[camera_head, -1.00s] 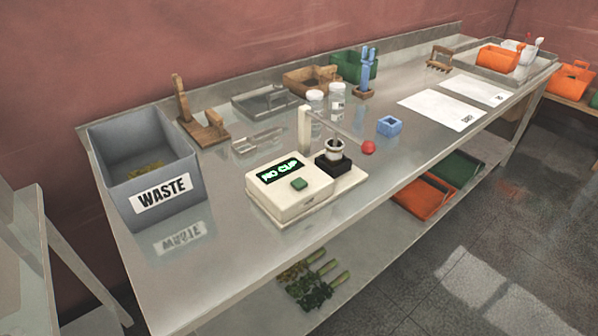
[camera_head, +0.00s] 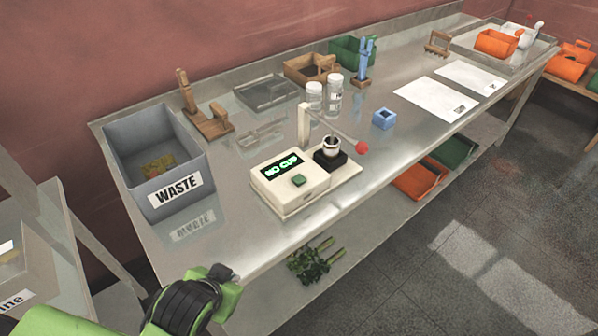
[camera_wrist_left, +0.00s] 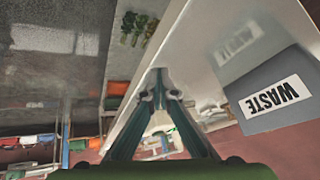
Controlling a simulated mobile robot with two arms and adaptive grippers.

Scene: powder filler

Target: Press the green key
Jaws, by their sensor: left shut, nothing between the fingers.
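The green key (camera_head: 298,180) is a small button on the cream powder filler (camera_head: 291,203), which stands near the bench's front edge. Above the key, the filler's dark display (camera_head: 282,166) reads "NO CUP" in green letters. A metal cup-like piece (camera_head: 331,145) sits in the black holder on the filler's right part. My left gripper (camera_head: 224,273) is at the bottom left, off the bench's front edge, well apart from the key. In the left wrist view its fingers (camera_wrist_left: 160,80) meet at the tips, shut and empty. My right gripper is out of view.
A grey waste bin (camera_head: 175,190) stands left of the filler. A lever with a red ball (camera_head: 361,148) sticks out to the filler's right. Two jars (camera_head: 333,93) and a blue block (camera_head: 384,118) are behind and right. The bench front between bin and filler is clear.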

